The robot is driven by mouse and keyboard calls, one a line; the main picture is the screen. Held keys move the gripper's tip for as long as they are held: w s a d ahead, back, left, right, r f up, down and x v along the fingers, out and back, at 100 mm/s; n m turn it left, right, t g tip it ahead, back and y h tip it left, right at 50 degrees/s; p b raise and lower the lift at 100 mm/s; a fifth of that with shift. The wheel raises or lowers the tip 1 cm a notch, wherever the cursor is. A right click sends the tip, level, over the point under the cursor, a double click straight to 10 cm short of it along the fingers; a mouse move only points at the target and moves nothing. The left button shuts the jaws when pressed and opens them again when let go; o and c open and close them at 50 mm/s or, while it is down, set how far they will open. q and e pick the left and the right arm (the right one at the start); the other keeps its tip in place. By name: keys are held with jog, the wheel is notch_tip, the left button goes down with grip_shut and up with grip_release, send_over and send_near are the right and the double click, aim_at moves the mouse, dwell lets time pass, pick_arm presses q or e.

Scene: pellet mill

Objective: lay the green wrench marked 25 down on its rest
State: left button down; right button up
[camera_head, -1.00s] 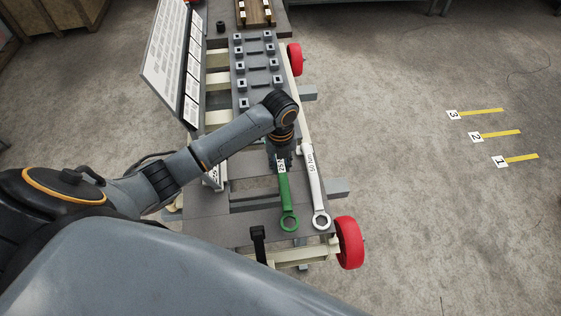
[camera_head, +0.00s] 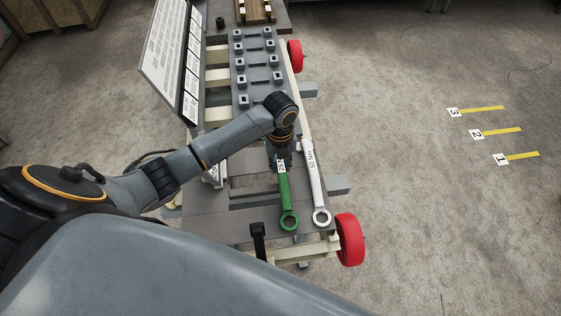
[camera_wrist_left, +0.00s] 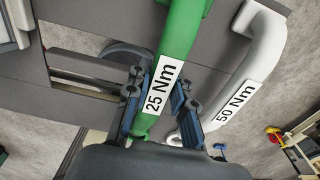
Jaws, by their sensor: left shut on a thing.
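The green wrench (camera_head: 286,198) marked 25 lies lengthwise over the near end of the cart, its ring end toward me. In the left wrist view the green wrench (camera_wrist_left: 182,32) runs between my fingers, its label reading 25 Nm. My left gripper (camera_head: 281,158) is shut on its handle; in the left wrist view the gripper (camera_wrist_left: 160,98) has a finger on each side of it. I cannot tell whether the wrench touches the surface below. The gripper partly hides the handle's far end. My right gripper is not in view.
A white wrench (camera_head: 317,185) marked 50 Nm lies just right of the green one. The grey cart deck (camera_head: 185,226) has gaps between its plates. A rack with square sockets (camera_head: 240,62) and a tilted board (camera_head: 166,55) stand farther back. Red wheels (camera_head: 350,241) stick out at right.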

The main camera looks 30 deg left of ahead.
pick_arm(q)
jog(key=shift+f, duration=0.25)
dwell(0.5)
jog(key=c, duration=0.5)
grip_release()
jog(key=shift+f, duration=0.1)
jog(key=shift+r+p, duration=1.1)
jog(key=shift+r, duration=0.6)
jog(key=shift+w+a+r, duration=0.1)
jog(key=shift+r, duration=2.75)
